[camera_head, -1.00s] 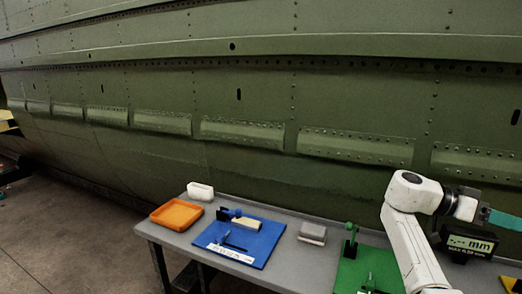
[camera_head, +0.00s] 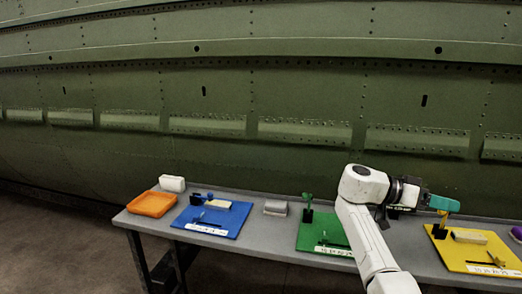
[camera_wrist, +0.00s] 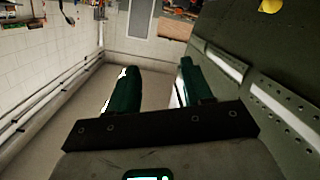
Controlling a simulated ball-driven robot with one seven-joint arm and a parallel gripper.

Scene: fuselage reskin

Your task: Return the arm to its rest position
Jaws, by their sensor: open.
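My arm rises at the right of the head view, bent at a white elbow joint, with its wrist pointing right. My gripper (camera_head: 443,203) with teal fingers is at the right end of it, above the bench, in line with the far edge of the yellow mat. In the wrist view my gripper (camera_wrist: 157,78) has its two dark green fingers well apart, with nothing between them but floor far behind. The gripper is open and empty. My forearm hides part of the bench behind it.
The grey bench (camera_head: 275,238) carries an orange tray (camera_head: 152,204), a white block (camera_head: 172,183), a blue mat (camera_head: 215,222), a grey block (camera_head: 275,207), a green mat (camera_head: 312,232) and a yellow mat (camera_head: 472,262). A green riveted fuselage wall (camera_head: 300,90) stands behind.

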